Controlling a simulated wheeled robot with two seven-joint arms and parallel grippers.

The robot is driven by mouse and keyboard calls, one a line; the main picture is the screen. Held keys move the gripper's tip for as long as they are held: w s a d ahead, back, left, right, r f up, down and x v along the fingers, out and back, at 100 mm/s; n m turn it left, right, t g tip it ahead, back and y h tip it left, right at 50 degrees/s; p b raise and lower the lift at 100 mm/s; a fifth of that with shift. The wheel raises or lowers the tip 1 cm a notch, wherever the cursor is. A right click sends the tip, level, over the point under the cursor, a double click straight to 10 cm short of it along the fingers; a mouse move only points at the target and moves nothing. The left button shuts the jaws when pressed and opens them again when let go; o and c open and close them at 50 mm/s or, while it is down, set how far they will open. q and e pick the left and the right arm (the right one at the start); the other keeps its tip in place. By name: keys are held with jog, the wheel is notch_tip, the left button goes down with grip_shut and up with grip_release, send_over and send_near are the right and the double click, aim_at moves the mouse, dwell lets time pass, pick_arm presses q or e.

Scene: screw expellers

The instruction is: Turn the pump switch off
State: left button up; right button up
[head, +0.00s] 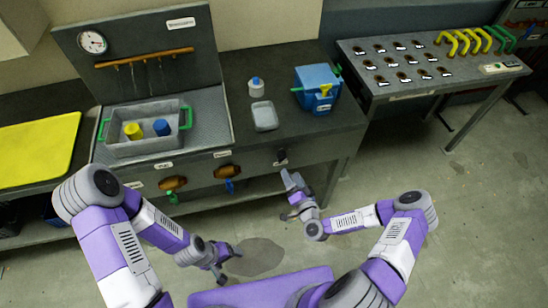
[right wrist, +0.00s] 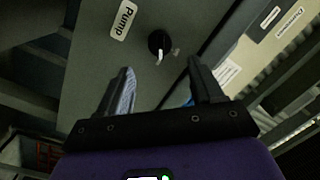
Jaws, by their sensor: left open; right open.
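The pump switch (head: 281,157) is a small black knob on the grey front panel below the counter edge. In the right wrist view the switch (right wrist: 157,41) shows a light pointer toward the bottom of the picture, beside a white "Pump" label (right wrist: 124,20). My right gripper (head: 288,196) is open and empty, below and in front of the panel. In the right wrist view the switch lies beyond the gap between its fingertips (right wrist: 160,78), with no contact visible. My left gripper (head: 231,264) is open and empty, low over the floor. Whether the switch is on or off cannot be told.
Two brown-handled valves (head: 228,171) sit on the panel left of the switch. The counter holds a grey basin (head: 145,146), a small grey tray (head: 264,115) and a blue box (head: 318,88). A rack table (head: 400,90) stands right. Floor between is clear.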

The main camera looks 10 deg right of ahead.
aim_at(282, 157)
jog(key=w, duration=0.5)
jog(key=w+a+b, duration=0.1)
jog(key=w, duration=0.1)
jog(key=shift+w, duration=0.2)
jog(key=c, duration=1.1)
jog(key=shift+o, duration=0.2)
jog(key=shift+a, duration=0.1)
